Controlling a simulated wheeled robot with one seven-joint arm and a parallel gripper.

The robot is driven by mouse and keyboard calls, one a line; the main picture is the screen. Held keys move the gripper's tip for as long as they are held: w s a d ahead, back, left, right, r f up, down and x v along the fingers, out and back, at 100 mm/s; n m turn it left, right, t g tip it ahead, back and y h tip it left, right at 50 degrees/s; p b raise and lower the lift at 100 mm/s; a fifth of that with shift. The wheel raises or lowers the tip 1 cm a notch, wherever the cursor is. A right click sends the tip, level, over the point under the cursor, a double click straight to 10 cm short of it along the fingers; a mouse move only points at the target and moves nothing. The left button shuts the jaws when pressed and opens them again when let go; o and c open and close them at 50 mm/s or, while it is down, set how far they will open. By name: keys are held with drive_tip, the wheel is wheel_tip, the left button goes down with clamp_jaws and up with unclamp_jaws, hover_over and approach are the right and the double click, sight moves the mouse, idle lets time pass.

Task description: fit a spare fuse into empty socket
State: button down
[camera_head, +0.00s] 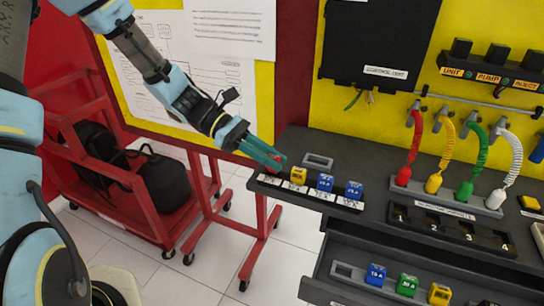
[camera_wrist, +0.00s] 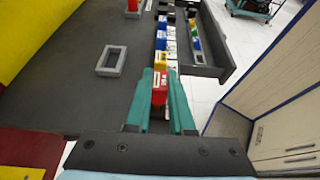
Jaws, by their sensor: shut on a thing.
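My gripper (camera_head: 274,163) is at the left end of the fuse row on the bench. Its teal fingers are shut on a red fuse (camera_wrist: 159,87), which shows between them in the wrist view. The red fuse is beside a yellow fuse (camera_head: 298,175), followed by two blue fuses (camera_head: 325,182) (camera_head: 354,190). White labels run along the front of this row. The fingers hide the red fuse's base, so I cannot tell whether it is seated. The open drawer (camera_head: 319,287) holds a blue fuse (camera_head: 376,274), a green fuse (camera_head: 407,285) and a yellow fuse (camera_head: 439,294).
An empty grey frame (camera_head: 318,160) lies on the bench behind the row. Coloured coiled cables (camera_head: 440,160) stand at the right, behind a numbered black strip (camera_head: 450,226). A red cart (camera_head: 115,190) stands left of the bench. The bench between the frame and cables is clear.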

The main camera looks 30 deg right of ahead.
drive_tip(key=shift+f+b, duration=0.35)
drive_tip(key=shift+f, duration=0.5)
idle(0.5)
drive_tip(key=c, duration=1)
unclamp_jaws()
drive_tip(key=shift+r, duration=0.1)
drive_tip(key=shift+r+p+v, duration=0.2)
drive_tip(key=shift+p+v, duration=0.65)
drive_tip(key=shift+v, duration=0.15)
drive_tip(key=shift+r+p+v, duration=0.2)
drive_tip(key=shift+p+v, duration=0.6)
drive_tip(key=shift+v, duration=0.2)
drive_tip(key=shift+w+a+r, duration=0.15)
drive_tip(key=shift+w, duration=0.05)
drive_tip(key=shift+p, duration=0.3)
wheel_tip(320, 180, up, 5)
drive_tip(key=p, duration=0.4)
drive_tip(key=shift+r+p, duration=0.1)
drive_tip(key=shift+p, duration=0.25)
